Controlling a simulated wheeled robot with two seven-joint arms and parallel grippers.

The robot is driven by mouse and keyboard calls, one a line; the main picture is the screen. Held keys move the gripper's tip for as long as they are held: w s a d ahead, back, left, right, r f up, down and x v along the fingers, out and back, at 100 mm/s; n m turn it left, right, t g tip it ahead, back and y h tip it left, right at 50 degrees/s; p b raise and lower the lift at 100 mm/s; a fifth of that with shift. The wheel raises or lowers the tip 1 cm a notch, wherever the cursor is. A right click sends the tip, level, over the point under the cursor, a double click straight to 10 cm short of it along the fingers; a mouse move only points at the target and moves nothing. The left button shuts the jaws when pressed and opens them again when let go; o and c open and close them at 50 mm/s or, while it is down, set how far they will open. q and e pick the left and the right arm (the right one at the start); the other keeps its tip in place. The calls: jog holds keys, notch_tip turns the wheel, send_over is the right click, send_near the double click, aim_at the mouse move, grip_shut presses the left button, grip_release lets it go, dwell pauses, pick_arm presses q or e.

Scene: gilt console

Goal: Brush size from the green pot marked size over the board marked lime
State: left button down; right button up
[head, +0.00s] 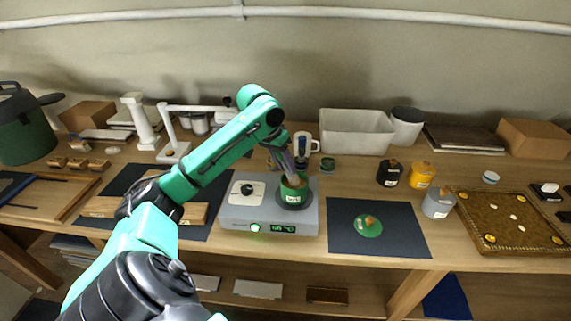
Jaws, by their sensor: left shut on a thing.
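The green pot (293,196), with a small pale label too small to read, stands on the dark round plate of a grey heater (240,217). My left gripper (289,175) is right above the pot's mouth, pointing down, and is shut on what seems to be the brush. The brush itself is mostly hidden by the gripper and the pot. Wooden boards (98,206) lie on a dark mat (122,180) to the left, partly behind my left arm; their marks cannot be read. My right gripper is not in view.
A dark mat (400,235) right of the heater bears a green disc (368,228) with a small brown piece on it. Grey (438,204), yellow (421,175) and black (389,174) pots stand beyond. A white mug (303,145) is behind the green pot.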

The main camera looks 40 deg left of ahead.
pick_arm(q)
jog(key=shift+f, duration=0.4)
jog(key=shift+s+f+p, duration=0.1)
jog(key=shift+p, duration=0.25)
dwell(1.8)
notch_tip(320, 180, up, 7)
jog(key=p, duration=0.9)
dwell(0.4)
